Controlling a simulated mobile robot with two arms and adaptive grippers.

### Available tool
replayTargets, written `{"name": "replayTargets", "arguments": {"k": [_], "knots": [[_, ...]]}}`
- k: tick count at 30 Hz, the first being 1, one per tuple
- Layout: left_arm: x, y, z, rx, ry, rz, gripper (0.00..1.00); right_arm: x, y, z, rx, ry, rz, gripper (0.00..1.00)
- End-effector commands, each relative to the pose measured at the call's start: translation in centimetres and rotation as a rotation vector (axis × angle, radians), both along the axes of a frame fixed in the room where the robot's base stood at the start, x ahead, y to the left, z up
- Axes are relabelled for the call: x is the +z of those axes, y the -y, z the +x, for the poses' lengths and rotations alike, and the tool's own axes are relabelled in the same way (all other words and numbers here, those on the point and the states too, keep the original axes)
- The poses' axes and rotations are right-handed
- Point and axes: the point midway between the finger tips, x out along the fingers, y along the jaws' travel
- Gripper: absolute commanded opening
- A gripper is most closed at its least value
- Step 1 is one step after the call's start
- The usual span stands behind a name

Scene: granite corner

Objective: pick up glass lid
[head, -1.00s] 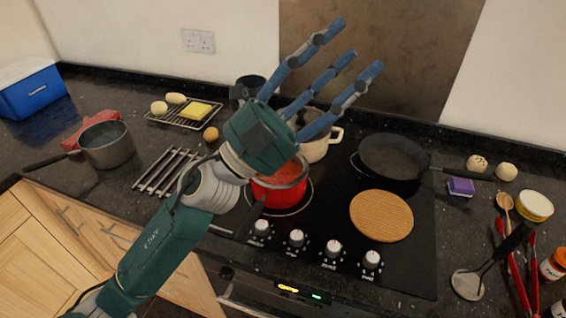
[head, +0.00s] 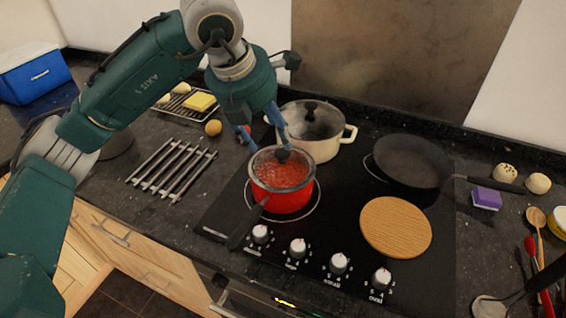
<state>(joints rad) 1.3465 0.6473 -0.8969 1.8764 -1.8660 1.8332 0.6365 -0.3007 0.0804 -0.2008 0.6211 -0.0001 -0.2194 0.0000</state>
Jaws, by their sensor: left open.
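A second glass lid (head: 325,125) with a black knob sits on the cream pot (head: 322,148) behind. My right gripper is not in view.
The saucepan's dark handle (head: 248,224) points toward the front left. A black frying pan (head: 413,165) and a round wooden trivet (head: 396,228) are to the right on the hob. A metal rack (head: 172,170) lies left. My left arm covers the counter's left part.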

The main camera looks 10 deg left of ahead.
Motion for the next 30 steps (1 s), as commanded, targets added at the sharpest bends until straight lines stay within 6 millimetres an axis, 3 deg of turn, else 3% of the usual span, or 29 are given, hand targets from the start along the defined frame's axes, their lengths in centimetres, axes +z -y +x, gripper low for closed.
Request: {"name": "replayTargets", "arguments": {"k": [18,26,30], "knots": [[-6.2,1.7,2.7,-0.004,-0.002,-0.004,0.52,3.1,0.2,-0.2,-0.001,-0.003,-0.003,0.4],[-6.7,1.8,2.9,-0.005,0.0,-0.004,0.52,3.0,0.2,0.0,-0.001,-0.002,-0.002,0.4],[-6.7,1.8,2.9,-0.005,0.0,-0.004,0.28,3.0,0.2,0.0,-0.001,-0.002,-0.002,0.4]]}}
